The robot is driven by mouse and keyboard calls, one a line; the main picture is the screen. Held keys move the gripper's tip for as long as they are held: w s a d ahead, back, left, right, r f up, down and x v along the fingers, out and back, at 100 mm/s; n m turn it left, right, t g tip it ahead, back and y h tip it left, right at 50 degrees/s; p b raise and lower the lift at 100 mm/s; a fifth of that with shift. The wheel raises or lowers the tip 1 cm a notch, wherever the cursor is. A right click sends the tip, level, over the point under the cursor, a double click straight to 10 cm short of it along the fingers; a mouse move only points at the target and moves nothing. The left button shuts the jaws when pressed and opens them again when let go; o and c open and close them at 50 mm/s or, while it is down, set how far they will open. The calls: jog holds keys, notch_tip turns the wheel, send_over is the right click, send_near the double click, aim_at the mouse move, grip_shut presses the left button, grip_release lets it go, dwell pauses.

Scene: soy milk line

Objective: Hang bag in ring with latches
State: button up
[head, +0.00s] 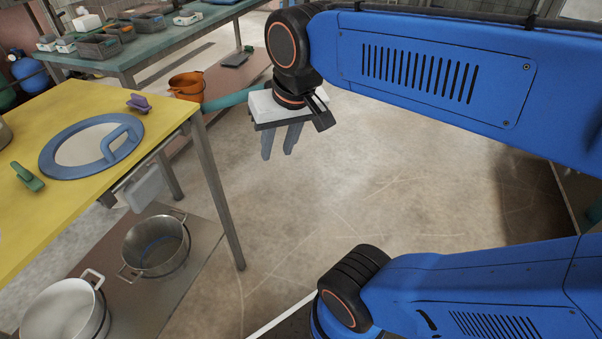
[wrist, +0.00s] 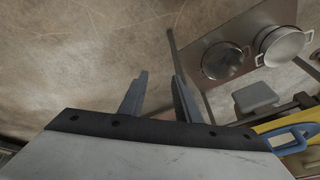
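A blue ring (head: 47,160) with a blue loop handle lies on the yellow table at the left in the head view. A pale surface shows inside the ring. A green latch-like piece (head: 27,177) and a purple one (head: 139,103) are on the table, on opposite sides of the ring. Part of the blue handle (wrist: 290,140) shows at the lower right in the wrist view. My gripper (head: 278,153) hangs over open floor to the right of the table. Its two fingers are apart, with nothing between them in the wrist view (wrist: 158,82). I cannot make out a separate bag.
The yellow table (head: 62,218) has a metal leg at its right corner. Two metal pots (head: 158,246) (head: 66,310) stand on a low shelf below. An orange bucket (head: 187,86) is behind the table. A green-topped table (head: 150,42) with grey bins is farther back. The floor around my gripper is clear.

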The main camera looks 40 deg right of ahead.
jog(key=s+d+f+n+t, duration=0.1)
jog(key=s+d+f+n, duration=0.1)
jog(key=s+f, duration=0.2)
notch_tip(320, 180, down, 2)
jog(key=shift+s+d+f, duration=0.15)
jog(key=shift+s+d, duration=0.05)
jog(key=shift+d, duration=0.15)
jog(key=shift+c, duration=0.2)
dwell(0.8)
